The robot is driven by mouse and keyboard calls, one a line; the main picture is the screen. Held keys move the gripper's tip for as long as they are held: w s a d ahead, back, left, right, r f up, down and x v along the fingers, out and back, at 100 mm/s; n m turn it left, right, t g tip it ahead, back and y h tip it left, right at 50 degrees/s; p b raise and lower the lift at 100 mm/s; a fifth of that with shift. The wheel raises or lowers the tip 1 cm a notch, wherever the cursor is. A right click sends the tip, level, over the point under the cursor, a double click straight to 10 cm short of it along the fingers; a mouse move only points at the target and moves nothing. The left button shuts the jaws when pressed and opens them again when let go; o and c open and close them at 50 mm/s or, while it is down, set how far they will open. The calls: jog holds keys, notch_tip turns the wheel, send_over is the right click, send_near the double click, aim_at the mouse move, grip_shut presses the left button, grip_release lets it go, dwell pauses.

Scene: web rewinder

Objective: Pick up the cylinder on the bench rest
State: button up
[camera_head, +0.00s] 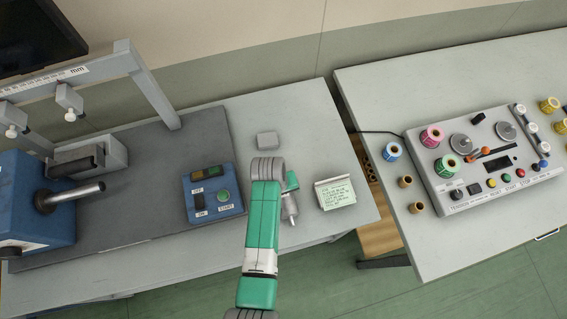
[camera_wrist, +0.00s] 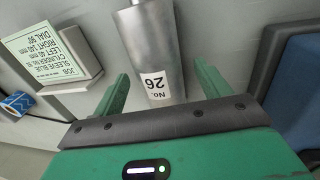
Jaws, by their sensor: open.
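A smooth silver metal cylinder (camera_wrist: 152,48) with a white label reading "No. 26" lies in the wrist view, running from the top edge down towards my gripper. It also shows in the head view (camera_head: 289,208), partly hidden by my green arm. My gripper (camera_wrist: 161,72) is open, with one green finger to each side of the cylinder's labelled end in the wrist view. I cannot tell whether either finger touches it or how far below the fingers it lies. The rest beneath the cylinder cannot be made out.
A job card on a stand (camera_head: 335,193) is close to the right of the cylinder. A blue control box (camera_head: 213,193) is to the left. A small grey block (camera_head: 267,140) is behind. A second table with a grey console (camera_head: 485,160) and several spools stands right, across a gap.

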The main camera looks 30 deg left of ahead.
jog(key=shift+f, duration=0.3)
jog(key=shift+w+r, duration=0.1)
jog(key=c, duration=1.5)
